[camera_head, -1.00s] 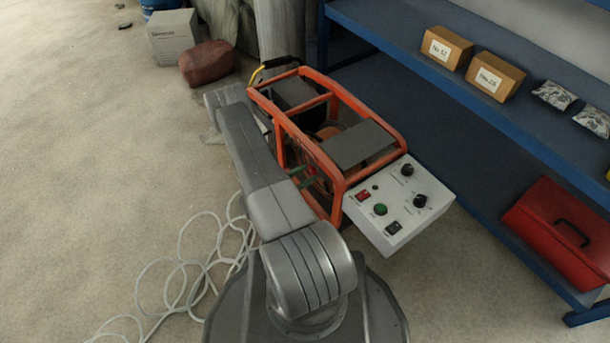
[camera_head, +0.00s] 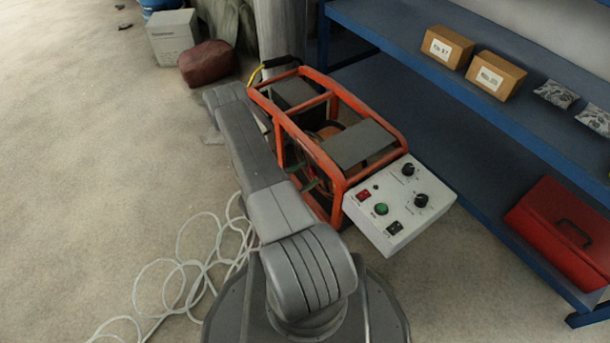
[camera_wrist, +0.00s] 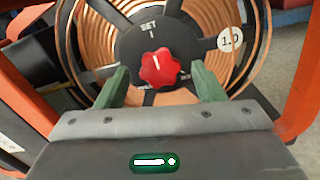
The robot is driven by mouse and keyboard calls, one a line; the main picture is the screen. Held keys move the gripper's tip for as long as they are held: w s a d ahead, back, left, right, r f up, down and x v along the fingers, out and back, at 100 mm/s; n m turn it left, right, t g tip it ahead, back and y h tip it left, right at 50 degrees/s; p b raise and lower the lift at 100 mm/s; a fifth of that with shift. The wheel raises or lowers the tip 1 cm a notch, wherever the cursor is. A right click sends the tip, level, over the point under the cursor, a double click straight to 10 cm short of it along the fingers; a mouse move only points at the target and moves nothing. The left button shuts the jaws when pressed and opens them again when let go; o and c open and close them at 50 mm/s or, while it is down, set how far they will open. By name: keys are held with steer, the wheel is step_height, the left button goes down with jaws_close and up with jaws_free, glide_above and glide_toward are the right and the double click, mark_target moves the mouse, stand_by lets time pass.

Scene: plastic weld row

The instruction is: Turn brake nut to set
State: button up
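The brake nut (camera_wrist: 160,69) is a red lobed knob on the black hub of a spool, seen in the wrist view. A short white line on it points up and slightly left. The word SET (camera_wrist: 149,26) with a white tick is printed on the hub above it. My gripper (camera_wrist: 159,77) is open, with one green finger on each side of the nut. Gaps show between the fingers and the nut. In the head view the spool sits inside an orange frame (camera_head: 333,189), and the nut cannot be made out there.
Copper-coloured wire (camera_wrist: 92,50) is wound around the hub. A white control box (camera_head: 411,228) joins the frame's near end. A blue shelf (camera_head: 480,112) stands at the right with a red toolbox (camera_head: 562,232). White cable (camera_head: 180,280) lies on the floor at left.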

steer(key=p+v, duration=0.2)
steer(key=v, duration=1.1)
steer(key=shift+s+a+p, duration=0.25)
steer(key=shift+a+p, duration=0.1)
steer(key=shift+p, duration=0.05)
steer(key=shift+b+x, duration=1.35)
steer(key=shift+x, duration=5.55)
